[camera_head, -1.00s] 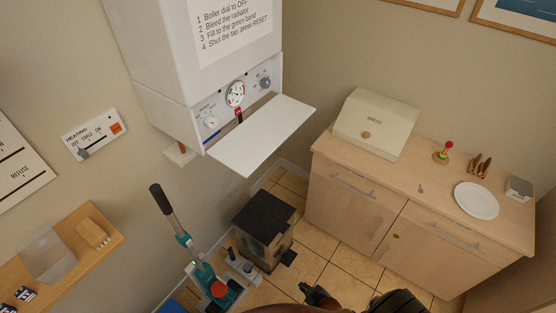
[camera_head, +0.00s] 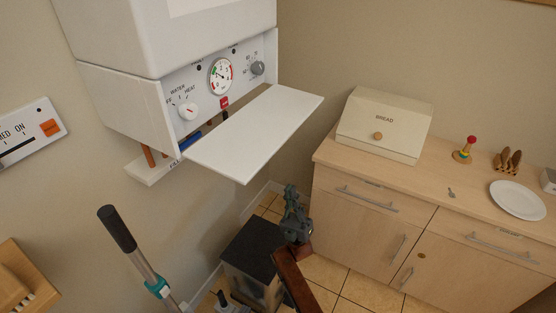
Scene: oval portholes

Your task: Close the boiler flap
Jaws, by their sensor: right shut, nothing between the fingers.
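The white boiler (camera_head: 125,110) hangs on the wall at the upper left. Its flap (camera_head: 258,135) is folded down and sticks out flat, showing the control panel with a gauge (camera_head: 221,77), a water/heat dial (camera_head: 187,111) and a grey knob (camera_head: 257,68). My right gripper (camera_head: 291,194) is shut and empty, pointing up, below and a little right of the flap's front edge and apart from it in the picture. Its brown arm comes up from the bottom. My left gripper is not in view.
A cabinet (camera_head: 350,222) at the right carries a bread box (camera_head: 385,122), a ring toy (camera_head: 464,150) and a plate (camera_head: 517,200). A dark-topped box (camera_head: 250,247) stands on the floor behind my right arm. A long-handled tool (camera_head: 117,228) leans at the lower left.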

